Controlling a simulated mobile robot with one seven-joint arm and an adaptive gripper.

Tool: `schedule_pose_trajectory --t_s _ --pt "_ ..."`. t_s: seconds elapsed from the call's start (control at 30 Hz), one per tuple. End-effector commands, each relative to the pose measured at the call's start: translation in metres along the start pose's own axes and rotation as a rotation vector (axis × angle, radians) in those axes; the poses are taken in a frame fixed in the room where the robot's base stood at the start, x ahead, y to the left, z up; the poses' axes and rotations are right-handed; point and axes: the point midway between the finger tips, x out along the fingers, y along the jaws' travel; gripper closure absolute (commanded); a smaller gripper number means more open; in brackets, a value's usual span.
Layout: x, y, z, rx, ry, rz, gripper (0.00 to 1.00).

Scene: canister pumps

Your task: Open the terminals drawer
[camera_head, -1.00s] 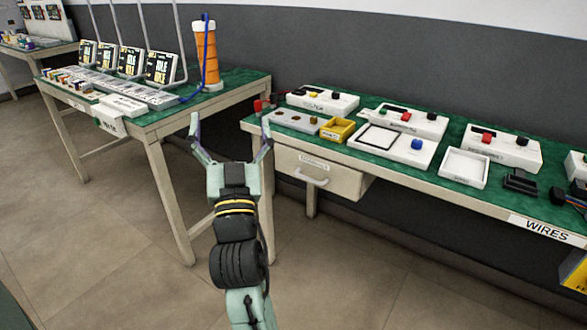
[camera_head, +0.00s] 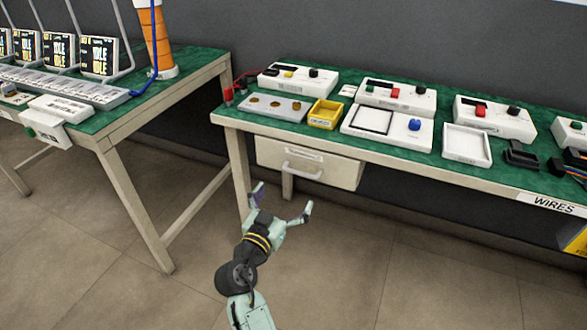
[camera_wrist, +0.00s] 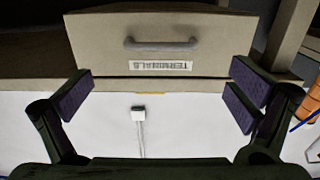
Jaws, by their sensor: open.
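The terminals drawer (camera_head: 325,169) is a beige drawer under the left end of the right-hand table, with a grey bar handle (camera_head: 302,173) and a label plate. It looks shut. In the wrist view, the drawer front (camera_wrist: 95,45) shows upside down, with its "TERMINALS" label and the handle (camera_wrist: 162,44) near the top centre. My gripper (camera_head: 282,200) is open and empty, in front of and below the drawer in the head view. In the wrist view, the open fingers (camera_wrist: 162,88) sit either side of the handle's line, apart from it.
The right table (camera_head: 470,172) carries white boxes, a yellow bin (camera_head: 325,114) and trays. Its left leg (camera_head: 238,170) stands close left of the drawer. The left table (camera_head: 128,123) stands nearby. The floor before the drawer is clear.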

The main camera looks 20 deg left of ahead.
Motion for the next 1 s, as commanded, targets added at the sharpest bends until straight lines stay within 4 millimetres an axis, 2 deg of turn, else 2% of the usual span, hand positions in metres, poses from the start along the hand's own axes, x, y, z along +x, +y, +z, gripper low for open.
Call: schedule_pose_trajectory --t_s 0.3,0.5,0.7,1.0 --pt "0.057 0.000 -0.004 0.002 -0.001 0.001 0.00" --pt "0.087 -0.001 -0.003 0.002 0.000 -0.001 0.00" --pt "0.101 -0.001 -0.001 0.002 -0.001 -0.002 0.00" --pt "0.102 -0.001 -0.001 0.002 0.000 -0.003 0.02"
